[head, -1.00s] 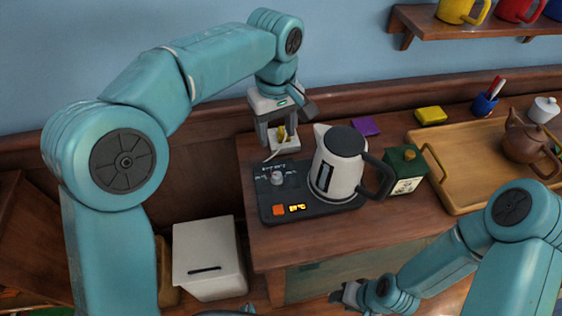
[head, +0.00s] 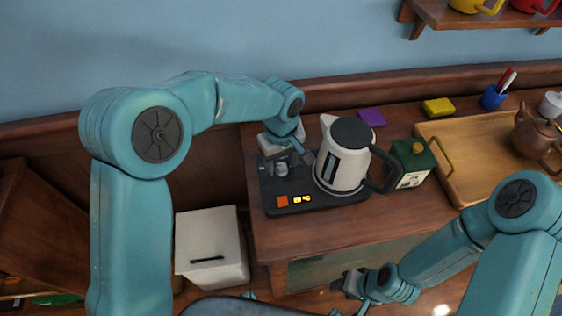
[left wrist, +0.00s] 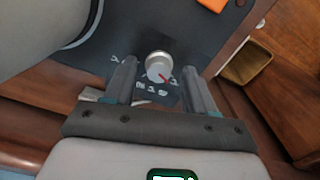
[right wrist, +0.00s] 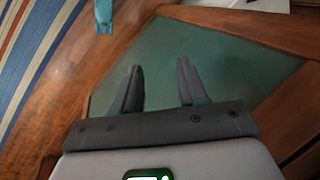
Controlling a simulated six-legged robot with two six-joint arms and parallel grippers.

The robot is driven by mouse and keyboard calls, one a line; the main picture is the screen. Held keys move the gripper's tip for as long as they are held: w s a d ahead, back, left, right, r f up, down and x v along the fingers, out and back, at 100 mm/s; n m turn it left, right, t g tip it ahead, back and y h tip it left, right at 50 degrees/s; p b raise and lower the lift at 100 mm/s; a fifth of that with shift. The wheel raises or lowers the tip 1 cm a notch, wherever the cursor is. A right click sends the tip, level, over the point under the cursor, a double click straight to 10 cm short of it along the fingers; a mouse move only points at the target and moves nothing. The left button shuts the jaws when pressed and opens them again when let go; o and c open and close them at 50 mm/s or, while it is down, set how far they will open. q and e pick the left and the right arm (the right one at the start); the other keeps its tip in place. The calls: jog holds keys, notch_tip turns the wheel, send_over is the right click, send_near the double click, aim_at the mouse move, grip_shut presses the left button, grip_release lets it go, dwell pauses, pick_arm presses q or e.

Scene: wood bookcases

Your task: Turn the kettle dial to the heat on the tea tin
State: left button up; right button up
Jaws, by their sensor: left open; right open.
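The kettle base (head: 325,203) is a dark plate on the wooden counter, with an orange button (head: 283,202) and a lit display (head: 302,199). The silver dial (left wrist: 159,66) with a red pointer mark stands on it, ringed by white marks; it also shows in the head view (head: 281,169). The white kettle (head: 340,165) stands on the base. The green tea tin (head: 411,165) is right of the kettle; its label is too small to read. My left gripper (left wrist: 158,75) is open, its fingers on either side of the dial. My right gripper (right wrist: 158,72) is open and empty, low in front of the counter.
A wooden tray (head: 470,148) with a brown teapot (head: 535,135) lies to the right. A purple block (head: 371,118), a yellow block (head: 438,107) and a blue pen cup (head: 493,97) stand behind. A white box (head: 211,245) is at lower left.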

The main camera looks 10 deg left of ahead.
pick_arm(q)
jog(key=shift+d+f, duration=0.1)
jog(key=shift+f, duration=0.3)
grip_shut()
